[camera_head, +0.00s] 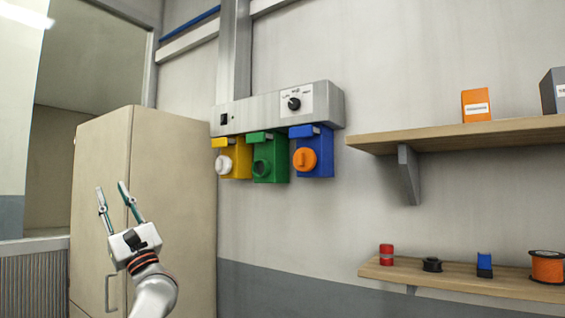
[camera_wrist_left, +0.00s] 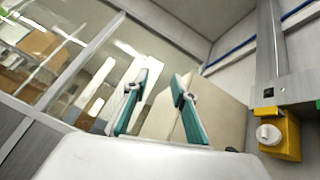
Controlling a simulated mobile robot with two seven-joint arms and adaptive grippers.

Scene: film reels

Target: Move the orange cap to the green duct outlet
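The orange cap (camera_head: 304,160) sits on the front of the blue duct outlet (camera_head: 317,150) in the head view. The green duct outlet (camera_head: 270,160) is just left of it, with its round opening uncovered. A white cap (camera_head: 225,163) is on the yellow duct outlet (camera_head: 237,155) further left; that white cap (camera_wrist_left: 268,134) also shows in the left wrist view. My left gripper (camera_head: 112,192) is open and empty, raised in front of the beige cabinet, left of and apart from the outlets. Its fingers (camera_wrist_left: 160,95) stand apart in the left wrist view. My right gripper is out of view.
A grey wall unit (camera_head: 276,108) with a dial is above the outlets. The beige cabinet (camera_head: 175,200) stands left of them. To the right are an upper shelf (camera_head: 455,135) and a lower shelf (camera_head: 460,281) with small items. The space before the outlets looks clear.

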